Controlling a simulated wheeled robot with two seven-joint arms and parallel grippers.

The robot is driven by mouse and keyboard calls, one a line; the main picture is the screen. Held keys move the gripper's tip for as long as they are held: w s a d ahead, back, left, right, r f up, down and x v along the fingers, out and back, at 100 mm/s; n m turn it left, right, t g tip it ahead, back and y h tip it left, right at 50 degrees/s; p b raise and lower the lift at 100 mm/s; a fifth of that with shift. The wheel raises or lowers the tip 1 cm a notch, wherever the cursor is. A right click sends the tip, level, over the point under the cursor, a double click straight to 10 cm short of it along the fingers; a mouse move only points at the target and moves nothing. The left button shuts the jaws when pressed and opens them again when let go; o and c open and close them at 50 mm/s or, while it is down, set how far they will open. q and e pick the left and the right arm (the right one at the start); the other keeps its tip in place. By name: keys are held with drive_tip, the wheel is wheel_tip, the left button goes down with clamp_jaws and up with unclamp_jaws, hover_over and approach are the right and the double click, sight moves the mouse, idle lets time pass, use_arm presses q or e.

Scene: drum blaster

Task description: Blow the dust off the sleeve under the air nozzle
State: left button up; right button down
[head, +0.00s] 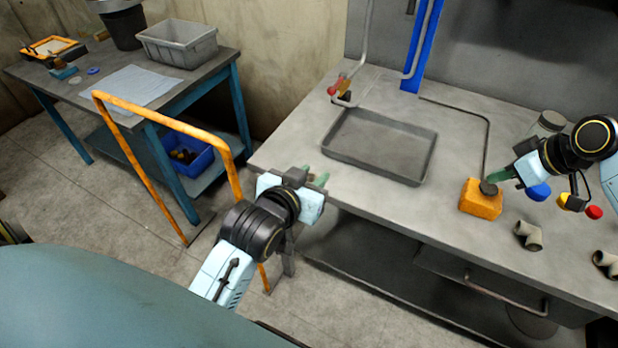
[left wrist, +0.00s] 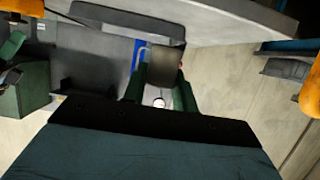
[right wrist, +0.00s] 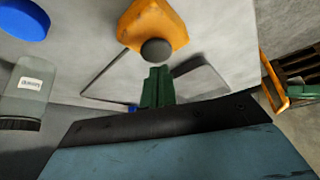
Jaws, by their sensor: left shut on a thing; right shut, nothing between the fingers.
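My left gripper (head: 313,175) is over the bench's front left edge. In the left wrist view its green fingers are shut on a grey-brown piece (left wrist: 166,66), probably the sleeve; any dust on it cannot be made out. A bent pipe with a red fitting (head: 338,88), probably the air nozzle, stands behind the grey tray, apart from the gripper. My right gripper (head: 497,177) is shut and empty at the dark round button (head: 488,189) of an orange box (head: 481,203). The box also shows in the right wrist view (right wrist: 150,22); contact with the button cannot be told.
A shallow grey tray (head: 427,160) lies on the bench. Pipe elbows (head: 528,235), a blue disc (head: 538,192), red knob (head: 594,212) and glass jar (head: 549,123) are near my right arm. An orange rail (head: 165,118) and side table (head: 215,62) stand left.

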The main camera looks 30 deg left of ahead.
use_arm(q)
drive_tip(key=w+d+r+t, duration=0.35)
drive_tip(key=w+r, duration=0.25)
drive_tip(key=r, duration=0.2)
drive_tip(key=w+d+r+t, duration=0.2)
drive_tip(key=w+d+r, duration=0.2)
drive_tip(key=w+r, duration=0.25)
drive_tip(key=w, duration=1.1)
drive_tip(key=shift+w+a+r, duration=0.2)
drive_tip(key=shift+w+r, duration=0.15)
drive_tip(key=shift+r, duration=0.05)
use_arm(e)
drive_tip(key=shift+f, duration=1.2)
idle(2.6)
drive_tip(key=shift+r, duration=3.6)
